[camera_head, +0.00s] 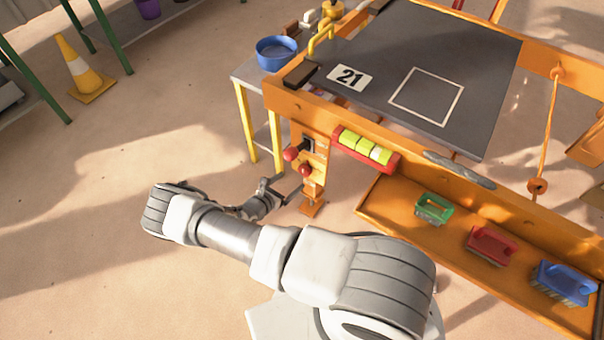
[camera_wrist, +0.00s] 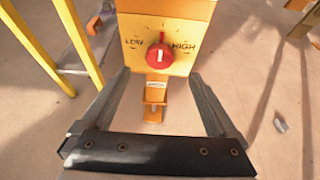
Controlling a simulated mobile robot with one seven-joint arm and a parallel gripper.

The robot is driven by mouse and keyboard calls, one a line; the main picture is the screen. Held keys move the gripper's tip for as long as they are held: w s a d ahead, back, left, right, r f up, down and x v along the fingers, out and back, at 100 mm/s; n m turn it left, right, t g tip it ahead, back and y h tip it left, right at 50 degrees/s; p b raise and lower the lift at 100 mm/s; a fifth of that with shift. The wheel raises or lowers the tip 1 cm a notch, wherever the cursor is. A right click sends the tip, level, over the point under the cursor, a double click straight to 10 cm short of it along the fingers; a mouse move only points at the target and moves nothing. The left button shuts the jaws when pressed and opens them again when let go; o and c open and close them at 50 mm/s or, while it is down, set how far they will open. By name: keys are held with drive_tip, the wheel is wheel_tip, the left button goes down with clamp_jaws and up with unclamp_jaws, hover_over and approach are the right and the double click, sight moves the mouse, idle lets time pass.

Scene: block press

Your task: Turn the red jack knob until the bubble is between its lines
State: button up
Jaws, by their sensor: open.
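The red knob (camera_wrist: 159,57) is on an orange-yellow panel between the words LOW and HIGH, with a pale mark on its face. In the head view, a red knob (camera_head: 305,170) shows low on the orange leg; I take it for the same one. My gripper (camera_wrist: 158,77) is open, its fingers to either side of the knob in the picture and apart from it. It also shows in the head view (camera_head: 283,188), in front of the leg. The spirit level (camera_head: 365,147) is a red frame with a yellow-green vial; the bubble's place is too small to tell.
Another red ball (camera_head: 291,154) sits just up and left of the knob. A grey table plate (camera_head: 480,65) bears a 21 label. A shelf (camera_head: 400,222) holds green, red and blue brushes. A yellow-legged stand (camera_head: 245,120) is left of the leg. Open floor lies left.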

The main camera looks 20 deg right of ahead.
sight(303, 171)
drive_tip(key=b+x, duration=0.2)
drive_tip(key=x, duration=0.7)
drive_tip(key=c, duration=1.4)
